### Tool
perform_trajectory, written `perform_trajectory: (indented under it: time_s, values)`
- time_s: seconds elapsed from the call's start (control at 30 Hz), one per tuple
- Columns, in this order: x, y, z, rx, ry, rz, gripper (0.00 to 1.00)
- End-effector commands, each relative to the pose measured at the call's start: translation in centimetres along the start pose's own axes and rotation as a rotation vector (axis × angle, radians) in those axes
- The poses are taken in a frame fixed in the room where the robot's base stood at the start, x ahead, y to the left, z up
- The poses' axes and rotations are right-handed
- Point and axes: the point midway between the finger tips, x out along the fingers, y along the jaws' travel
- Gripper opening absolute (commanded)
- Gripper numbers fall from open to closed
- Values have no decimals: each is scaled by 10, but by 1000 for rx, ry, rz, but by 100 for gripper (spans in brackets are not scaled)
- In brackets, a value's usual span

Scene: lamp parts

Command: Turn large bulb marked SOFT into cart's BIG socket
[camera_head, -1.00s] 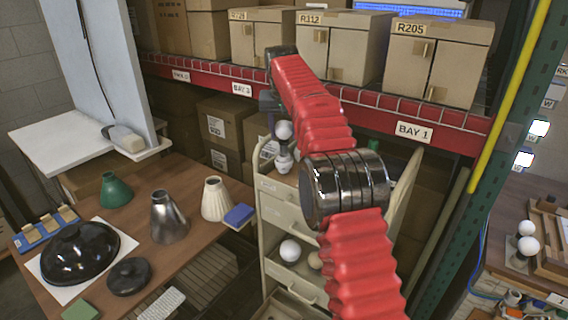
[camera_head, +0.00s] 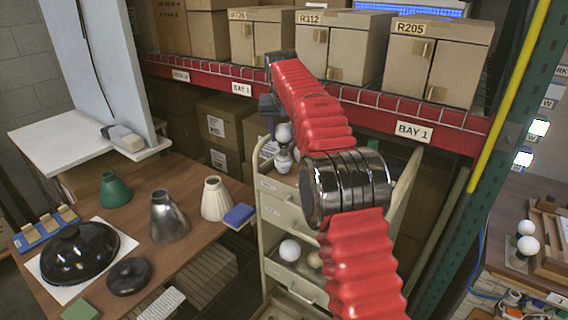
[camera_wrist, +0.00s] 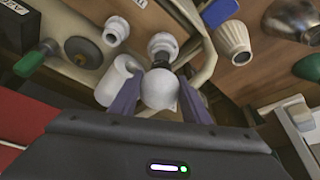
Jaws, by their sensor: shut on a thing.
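My gripper (camera_wrist: 160,84) is shut on a white round bulb (camera_wrist: 159,91), with one purple finger on each side. The bulb also shows above the cart (camera_head: 284,132). No SOFT marking is readable on it. A dark neck shows at the bulb's far end, pointing to a white ringed socket (camera_wrist: 162,43). The white socket body shows on the cart top (camera_head: 283,160), just under the bulb. I cannot tell whether the bulb's base touches the socket or sits in it. No BIG label is readable.
A second white fitting (camera_wrist: 116,30) and a white cylinder (camera_wrist: 113,82) are close by in the wrist view. Another white bulb (camera_head: 290,250) lies in the cart's lower tray. The lamp table (camera_head: 190,250) is left of the cart; the red shelf beam (camera_head: 340,97) is behind.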

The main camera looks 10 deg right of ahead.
Motion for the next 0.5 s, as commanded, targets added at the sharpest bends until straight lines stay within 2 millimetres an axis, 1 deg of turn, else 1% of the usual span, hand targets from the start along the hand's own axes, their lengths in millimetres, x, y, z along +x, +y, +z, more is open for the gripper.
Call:
perform_trajectory:
  time_s: [0.5]
  values:
    - [6,0,2,-1,1,0,26]
